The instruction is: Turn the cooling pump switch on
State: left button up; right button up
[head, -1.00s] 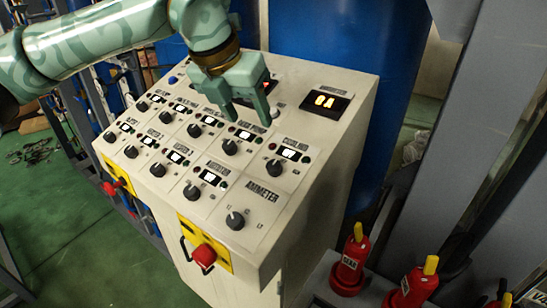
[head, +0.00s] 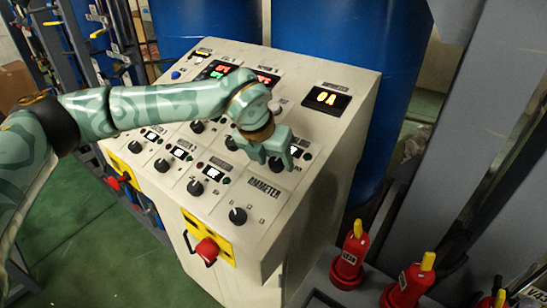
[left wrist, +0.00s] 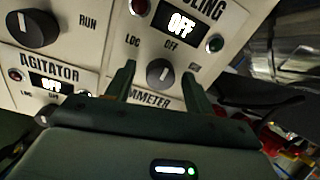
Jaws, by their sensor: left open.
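The cooling pump switch is a black rotary knob (left wrist: 160,73) with a white mark pointing up towards OFF. The lit display (left wrist: 180,23) above it reads OFF, and its label is cut to "LING" in the left wrist view. My left gripper (head: 272,157) is open, with one finger on each side of this knob; I cannot tell whether they touch it. In the head view the knob (head: 276,164) is partly hidden between the fingers. My right gripper is out of view.
The cream control panel (head: 322,134) carries several other knobs, such as the agitator knob (head: 195,187) and the ammeter knob (head: 237,215). A red emergency button (head: 206,251) is on the front. Red valves with yellow tops (head: 349,262) stand at the lower right.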

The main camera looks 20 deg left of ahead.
pick_arm(q)
jog(key=c, duration=1)
jog(key=shift+o, duration=0.2)
jog(key=shift+m, duration=0.3)
jog(key=m, duration=0.2)
jog(key=shift+m, duration=0.3)
jog(key=m, duration=0.2)
jog(key=shift+r+m+b, duration=0.1)
jog(key=shift+m+b, duration=0.2)
jog(key=shift+m, duration=0.1)
jog(key=m, duration=0.5)
jog(key=shift+m+p, duration=0.35)
jog(key=shift+m, duration=0.05)
